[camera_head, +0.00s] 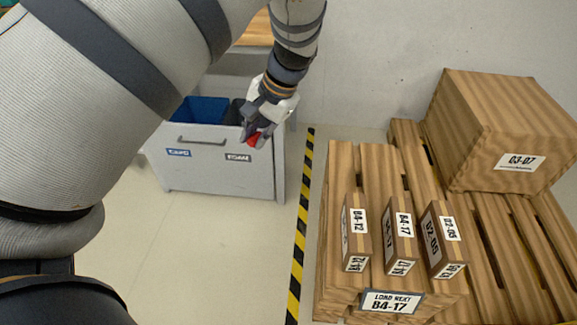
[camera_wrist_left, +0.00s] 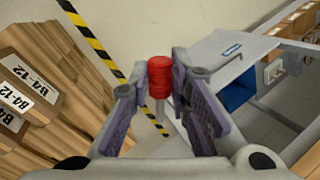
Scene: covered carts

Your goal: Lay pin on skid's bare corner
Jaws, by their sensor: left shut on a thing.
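The pin is a small red ribbed cylinder (camera_head: 254,139), also seen in the left wrist view (camera_wrist_left: 159,76). My left gripper (camera_head: 257,128) is shut on it, with the pin between the fingertips (camera_wrist_left: 160,92). In the head view it is held in front of the grey cart's right part, left of the skid. The skid is a slatted wooden pallet (camera_head: 342,170) at the right. It bears a large wooden box marked 03-07 (camera_head: 508,120) at the back right and three narrow labelled blocks (camera_head: 400,235) towards the front. Its back left slats are bare. My right gripper is not in view.
The grey cart (camera_head: 215,172) holds a blue bin (camera_head: 206,108) and a dark bin. A yellow and black floor stripe (camera_head: 299,240) runs between cart and skid. A LOAD NEXT B4-17 sign (camera_head: 391,301) is on the skid's front. The floor between is clear.

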